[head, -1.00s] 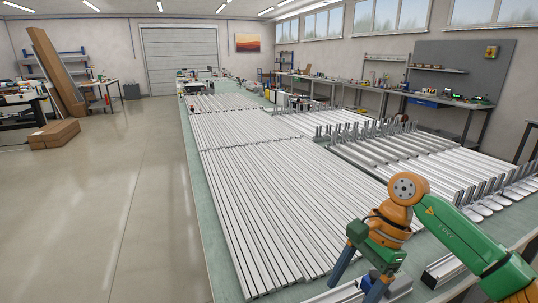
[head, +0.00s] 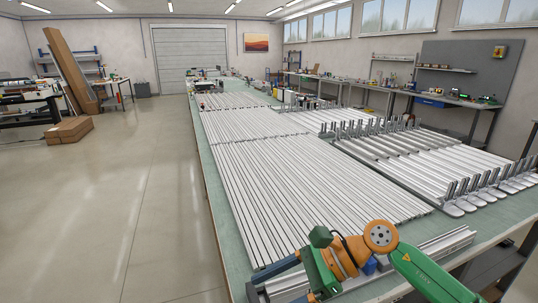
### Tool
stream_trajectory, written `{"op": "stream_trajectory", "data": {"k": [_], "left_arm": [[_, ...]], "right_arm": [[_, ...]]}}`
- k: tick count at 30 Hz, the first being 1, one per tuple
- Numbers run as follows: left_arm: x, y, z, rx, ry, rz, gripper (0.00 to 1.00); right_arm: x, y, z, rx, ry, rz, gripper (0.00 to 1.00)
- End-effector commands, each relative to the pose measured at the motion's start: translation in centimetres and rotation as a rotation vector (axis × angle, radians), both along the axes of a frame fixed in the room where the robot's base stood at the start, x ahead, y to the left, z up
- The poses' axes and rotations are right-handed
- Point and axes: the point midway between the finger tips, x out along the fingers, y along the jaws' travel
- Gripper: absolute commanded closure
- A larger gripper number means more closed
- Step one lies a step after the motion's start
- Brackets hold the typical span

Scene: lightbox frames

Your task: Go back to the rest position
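My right arm comes in from the lower right, with green and orange links. Its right gripper (head: 273,291) points left, low over the near end of the table (head: 217,215). Its two dark blue fingers stand apart, and I see nothing held between them. Silver aluminium profiles (head: 448,243) lie on the table just behind and below the gripper. My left gripper is not in view.
Long rows of silver profiles (head: 300,185) cover most of the table, with upright-ended pieces (head: 465,190) at the right. A workbench (head: 400,92) runs along the right wall. Cardboard boxes (head: 69,130) sit on the floor at left. The floor (head: 130,190) left of the table is clear.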

Motion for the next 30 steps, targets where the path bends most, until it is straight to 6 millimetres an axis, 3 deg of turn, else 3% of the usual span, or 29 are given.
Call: {"op": "stream_trajectory", "data": {"k": [3, 5, 7, 9, 11, 12, 14, 16, 17, 18, 22, 25, 30], "left_arm": [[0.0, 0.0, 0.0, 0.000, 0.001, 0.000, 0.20], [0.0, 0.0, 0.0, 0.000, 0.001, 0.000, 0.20], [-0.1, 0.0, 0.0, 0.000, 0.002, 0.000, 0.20], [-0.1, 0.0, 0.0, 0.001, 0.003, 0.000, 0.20], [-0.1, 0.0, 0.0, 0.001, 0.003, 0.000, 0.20], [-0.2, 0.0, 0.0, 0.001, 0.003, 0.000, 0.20], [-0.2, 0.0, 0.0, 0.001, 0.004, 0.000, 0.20], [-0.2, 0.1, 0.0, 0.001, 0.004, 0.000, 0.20], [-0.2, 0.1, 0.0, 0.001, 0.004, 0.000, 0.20], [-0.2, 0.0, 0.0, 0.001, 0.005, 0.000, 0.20], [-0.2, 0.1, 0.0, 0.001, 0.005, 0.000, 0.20], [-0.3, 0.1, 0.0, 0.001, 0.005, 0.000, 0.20], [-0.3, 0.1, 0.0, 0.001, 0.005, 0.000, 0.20]], "right_arm": [[-0.7, 4.6, 3.0, 0.320, 0.175, -0.125, 0.20], [-0.4, 6.1, 5.3, 0.519, 0.316, -0.226, 0.20], [1.0, 6.1, 8.1, 0.787, 0.552, -0.386, 0.20], [3.8, 3.4, 9.4, 1.088, 0.882, -0.611, 0.20], [6.5, -1.0, 7.5, 1.340, 1.211, -0.851, 0.20], [7.5, -4.1, 4.6, 1.488, 1.432, -1.022, 0.20], [7.5, -8.0, -0.4, 1.655, 1.703, -1.255, 0.20], [5.7, -11.2, -6.1, 1.792, 1.947, -1.502, 0.20], [4.6, -12.2, -8.1, -1.806, -1.995, 1.569, 0.20], [3.0, -13.3, -10.6, -1.686, -1.896, 1.533, 0.20], [-2.7, -15.4, -16.4, -1.394, -1.632, 1.444, 0.20], [-7.2, -16.1, -19.4, -1.226, -1.460, 1.392, 0.20], [-14.7, -16.7, -22.3, -0.997, -1.202, 1.321, 0.20]]}}
